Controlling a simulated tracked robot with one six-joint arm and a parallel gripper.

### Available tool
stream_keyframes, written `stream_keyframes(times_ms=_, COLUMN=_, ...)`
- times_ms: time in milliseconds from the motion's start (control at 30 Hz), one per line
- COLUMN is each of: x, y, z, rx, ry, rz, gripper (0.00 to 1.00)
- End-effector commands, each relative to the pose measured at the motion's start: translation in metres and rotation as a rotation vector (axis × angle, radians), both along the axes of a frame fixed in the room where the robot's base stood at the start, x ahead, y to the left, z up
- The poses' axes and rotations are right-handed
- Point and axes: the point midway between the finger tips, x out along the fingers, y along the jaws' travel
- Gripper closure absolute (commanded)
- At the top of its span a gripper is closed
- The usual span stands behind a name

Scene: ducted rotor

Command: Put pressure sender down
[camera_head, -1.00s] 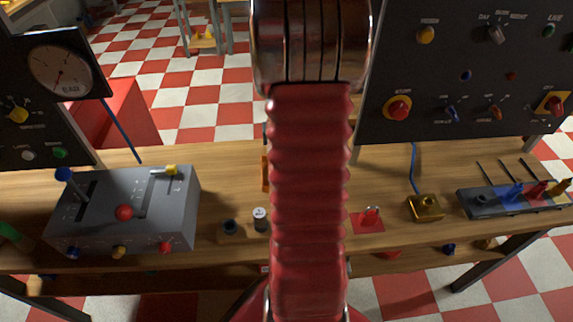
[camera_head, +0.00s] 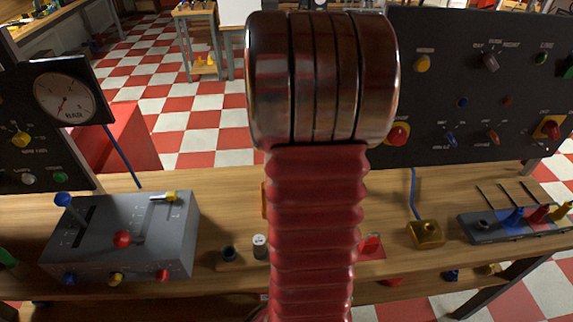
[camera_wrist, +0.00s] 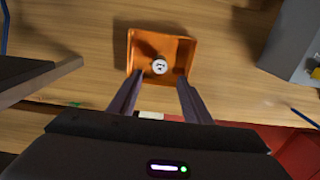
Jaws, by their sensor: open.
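In the wrist view an orange tray (camera_wrist: 136,52) lies on the wooden table. A small round piece with a white top (camera_wrist: 160,66), apparently the pressure sender, stands inside it near the tray's front side. My gripper (camera_wrist: 160,78) is open, its two dark fingers apart on either side of the piece and not visibly touching it. I cannot tell their height above the tray. In the head view my arm hides the gripper and most of the tray; only a sliver of the orange tray (camera_head: 264,200) shows.
A grey lever box (camera_head: 120,235) stands left on the table. A small holder has a dark socket (camera_head: 229,253) and a white-topped cylinder (camera_head: 259,246). Right of my arm are a red block (camera_head: 373,244), a yellow block (camera_head: 426,233) and a peg rack (camera_head: 485,224). Dark panels stand behind.

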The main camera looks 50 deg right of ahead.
Motion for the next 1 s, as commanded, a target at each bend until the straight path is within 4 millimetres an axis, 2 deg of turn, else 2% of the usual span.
stream_keyframes(times_ms=500, x=0.001, y=0.0, z=0.0, rx=0.0, ry=0.0, rz=0.001, gripper=0.55)
stream_keyframes(times_ms=633, x=0.004, y=0.006, z=0.003, rx=-0.006, ry=-0.005, rz=0.015, gripper=0.55)
stream_keyframes(times_ms=767, x=0.014, y=0.027, z=0.016, rx=-0.026, ry=-0.022, rz=0.058, gripper=0.55)
stream_keyframes(times_ms=1000, x=0.036, y=0.096, z=0.05, rx=-0.081, ry=-0.083, rz=0.2, gripper=0.55)
